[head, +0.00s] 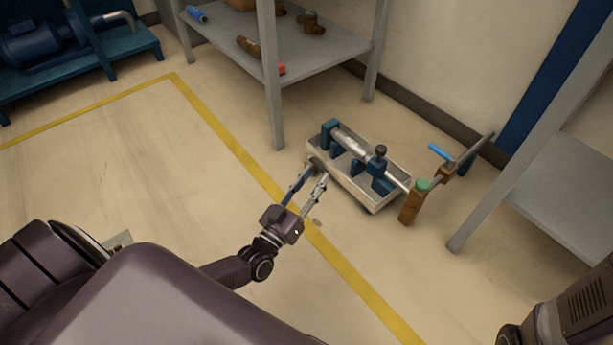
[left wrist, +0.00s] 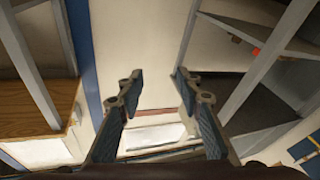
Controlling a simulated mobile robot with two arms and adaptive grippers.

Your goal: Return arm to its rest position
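My left gripper (head: 316,175) reaches out from the lower left in the head view, its two fingers spread apart with nothing between them. In the left wrist view the fingers (left wrist: 159,76) are also apart, with only pale wall seen between the tips. In the head view the fingertips appear beside the near left corner of a meter testbench, a grey tray (head: 345,180) holding a metal cylinder (head: 350,145) in blue clamps. I cannot tell whether they touch it. Part of my right arm (head: 570,315) shows at the lower right; its gripper is out of the picture.
A grey shelf (head: 335,55) with pipe fittings stands behind the testbench. A brown pipe with a blue-handled valve (head: 440,153) adjoins the bench's right end. Another shelf (head: 560,190) stands at the right. A blue pump bench (head: 85,60) is at the far left. Floor left of the yellow line is clear.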

